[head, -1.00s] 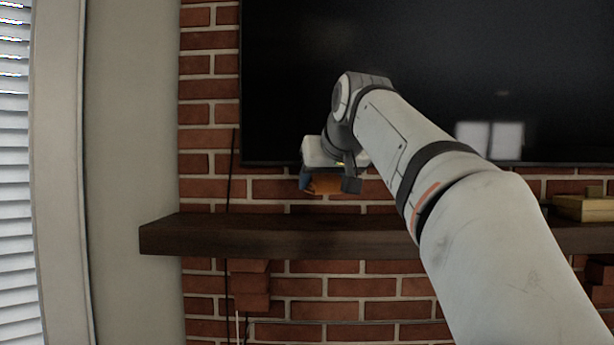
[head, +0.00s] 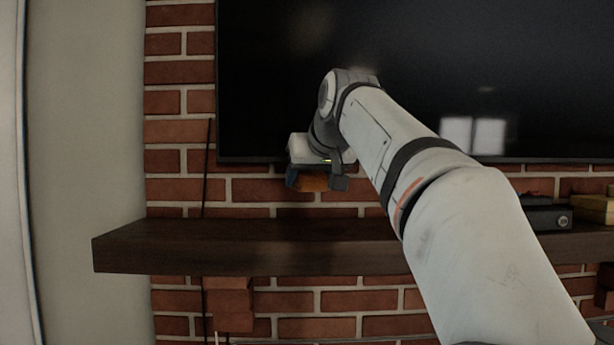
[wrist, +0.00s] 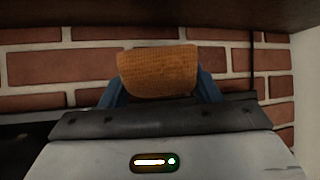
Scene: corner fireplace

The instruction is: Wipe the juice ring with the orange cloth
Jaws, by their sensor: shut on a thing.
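My gripper (head: 316,182) is shut on the orange cloth (head: 312,184), above the dark wooden mantel shelf (head: 240,247) and in front of the brick wall. In the wrist view the cloth (wrist: 158,72) is a bunched, textured orange piece between the blue fingers of my gripper (wrist: 160,88). The cloth looks clear of the shelf top. I cannot see the juice ring in either view.
A large dark TV screen (head: 300,60) hangs on the brick wall (head: 180,130) just behind my arm. A dark box with a round lens (head: 547,217) and a yellow box (head: 594,208) stand on the right of the shelf. The shelf's left part looks clear.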

